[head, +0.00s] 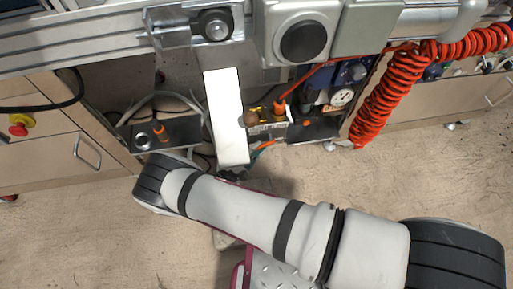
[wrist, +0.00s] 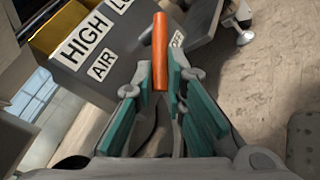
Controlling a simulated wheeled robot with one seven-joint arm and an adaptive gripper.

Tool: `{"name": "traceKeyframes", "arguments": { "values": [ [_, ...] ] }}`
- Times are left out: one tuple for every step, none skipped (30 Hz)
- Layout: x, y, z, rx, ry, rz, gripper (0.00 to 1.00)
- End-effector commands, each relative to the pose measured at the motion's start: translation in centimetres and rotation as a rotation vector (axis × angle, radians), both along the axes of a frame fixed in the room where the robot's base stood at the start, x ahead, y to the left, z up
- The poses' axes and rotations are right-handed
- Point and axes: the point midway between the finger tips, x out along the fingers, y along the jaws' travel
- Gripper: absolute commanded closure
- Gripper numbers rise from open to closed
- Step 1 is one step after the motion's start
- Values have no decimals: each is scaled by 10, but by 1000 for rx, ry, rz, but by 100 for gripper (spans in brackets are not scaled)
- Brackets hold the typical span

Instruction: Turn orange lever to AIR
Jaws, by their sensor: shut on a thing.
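The orange lever (wrist: 160,45) stands between my gripper's fingers in the wrist view, pointing up the picture with its free end clear above the fingertips. My gripper (wrist: 159,78) is shut on the lever's lower part. The lever lies in front of a grey box (wrist: 128,66). The lever's pivot is hidden. In the head view my gripper (head: 234,173) is small and dark, just below a white panel.
HIGH (wrist: 88,38) and partly hidden LOW labels sit on the box beside a yellow part (wrist: 60,27). In the head view a white upright panel (head: 228,115) stands close to the gripper. A coiled red hose (head: 385,95) hangs at right. Open floor lies below.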

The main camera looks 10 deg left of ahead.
Motion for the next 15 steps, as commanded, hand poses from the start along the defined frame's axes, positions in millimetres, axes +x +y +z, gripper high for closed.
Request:
{"name": "traceKeyframes", "arguments": {
  "values": [
    [0,1,5,22,7,1,100],
    [0,1,6,35,11,0,100],
    [0,2,8,55,17,0,100],
    [-1,2,9,73,22,0,100],
    [-1,2,11,88,27,0,100],
    [-1,2,12,113,34,0,100],
    [-1,3,14,131,39,0,100],
    [-1,3,15,150,46,0,100],
    [-1,3,16,175,52,0,100],
    [-1,3,18,192,58,0,100],
    [-2,3,19,211,63,0,100],
    [-2,3,20,234,70,1,100],
    [-2,4,21,251,74,1,100],
    [-2,4,22,268,80,1,100],
    [-2,4,24,290,85,0,100]
  ]
}}
